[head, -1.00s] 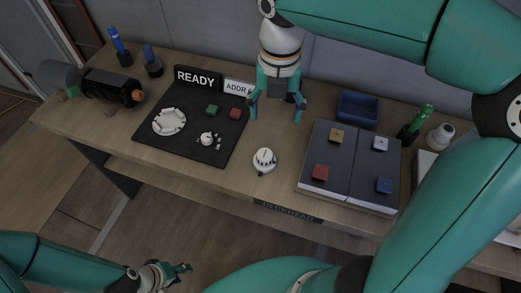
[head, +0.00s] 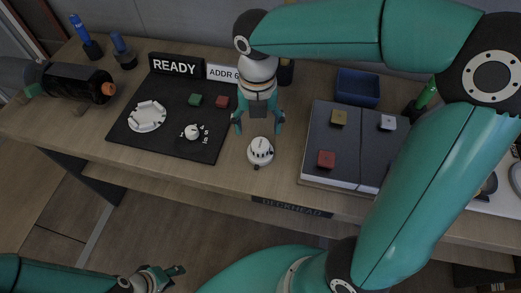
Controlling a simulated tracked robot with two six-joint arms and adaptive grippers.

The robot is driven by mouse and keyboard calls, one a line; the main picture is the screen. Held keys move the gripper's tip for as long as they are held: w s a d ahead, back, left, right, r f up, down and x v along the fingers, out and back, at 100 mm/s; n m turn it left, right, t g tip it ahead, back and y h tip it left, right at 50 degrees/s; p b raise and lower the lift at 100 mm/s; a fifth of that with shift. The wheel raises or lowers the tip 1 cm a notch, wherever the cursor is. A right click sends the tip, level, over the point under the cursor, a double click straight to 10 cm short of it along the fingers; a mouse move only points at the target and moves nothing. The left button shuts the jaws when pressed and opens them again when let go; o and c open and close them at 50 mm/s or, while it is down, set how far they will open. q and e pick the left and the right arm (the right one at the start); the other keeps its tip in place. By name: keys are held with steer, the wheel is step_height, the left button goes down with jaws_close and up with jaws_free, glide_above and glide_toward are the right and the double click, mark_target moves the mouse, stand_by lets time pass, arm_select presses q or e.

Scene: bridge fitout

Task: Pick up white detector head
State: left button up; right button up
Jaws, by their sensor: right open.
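The white detector head (head: 260,151) is a small round white piece with dark slots. It sits on the bare wood of the bench (head: 234,180), right of the black mat. My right gripper (head: 258,127) is open and points down, with its fingers spread just behind and above the detector head. Nothing is between its fingers, and I cannot tell whether they touch the head. My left gripper (head: 165,274) is low at the left, in front of the bench and away from the detector head; its jaws are too small to judge.
The black mat (head: 168,150) holds a white ring-shaped base (head: 148,116), a small white part (head: 193,132), a green block (head: 195,99) and a red block (head: 222,102). A grey panel (head: 344,142) with coloured blocks lies right. A blue bin (head: 358,87) stands behind.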

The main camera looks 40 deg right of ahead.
mark_target(260, 144)
steer(key=f, duration=0.8)
steer(key=shift+s+d+f, duration=0.1)
steer(key=shift+d+f, duration=0.1)
steer(key=shift+d, duration=0.05)
steer(key=c, duration=1.3)
